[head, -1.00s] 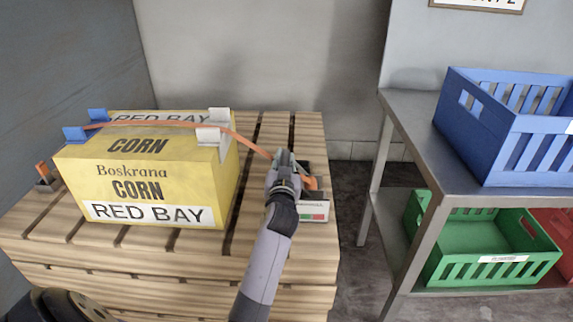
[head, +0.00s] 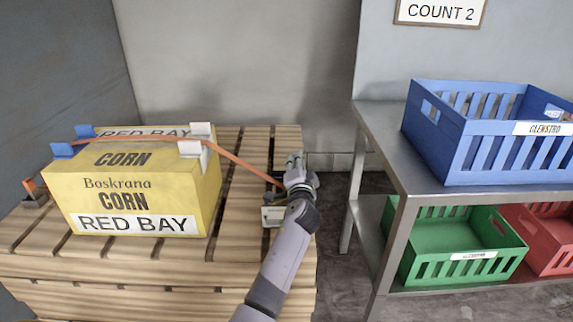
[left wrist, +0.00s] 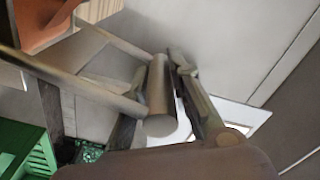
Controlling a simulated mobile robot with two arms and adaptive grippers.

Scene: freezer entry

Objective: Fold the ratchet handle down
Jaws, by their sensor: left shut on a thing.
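The orange strap (head: 240,163) runs over the yellow corn box (head: 130,185) and down to the ratchet (head: 273,214) at the pallet's right side. My left gripper (head: 295,163) is above and beside the ratchet, at the pallet's right edge. The left wrist view shows its fingers (left wrist: 162,90) shut on a round grey bar, the ratchet handle (left wrist: 160,105). Metal side arms (left wrist: 85,85) run from the bar toward the orange strap at upper left. My wrist hides much of the ratchet in the head view. My right gripper is not in view.
The box sits on a slatted wooden pallet (head: 255,275) with white and blue edge guards. A metal shelf (head: 385,150) on the right holds a blue crate (head: 480,150), with green (head: 460,245) and red (head: 545,240) crates below. A floor gap lies between pallet and shelf.

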